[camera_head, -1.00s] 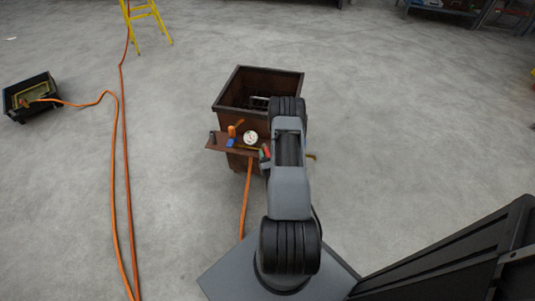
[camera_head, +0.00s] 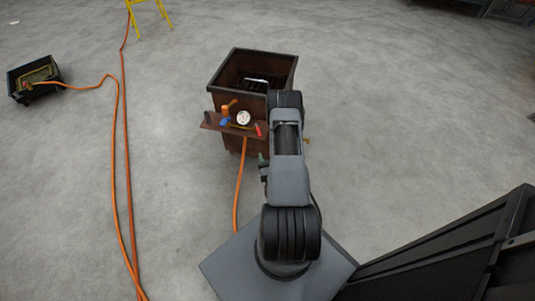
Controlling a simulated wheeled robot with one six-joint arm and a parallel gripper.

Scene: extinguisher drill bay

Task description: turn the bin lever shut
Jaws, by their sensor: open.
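A rusty brown open-topped bin (camera_head: 222,78) stands on the floor ahead of my arm. A brown shelf-like panel (camera_head: 211,124) juts from its front. On the panel are a white round gauge (camera_head: 243,118), an orange fitting (camera_head: 225,110), a blue piece (camera_head: 224,122) and a thin yellow bar ending near a red grip (camera_head: 258,130). The red grip looks like the lever's handle; its exact angle is too small to tell. My gripper (camera_head: 262,161) shows only as a small dark and green part at my arm's left edge, below and apart from the red grip. My arm hides the rest.
An orange hose (camera_head: 239,190) runs down from the panel. Two more orange hose lines (camera_head: 122,170) cross the floor at left. A dark crate (camera_head: 34,82) stands far left, yellow ladder legs (camera_head: 149,16) at the top. Floor right of the bin is clear.

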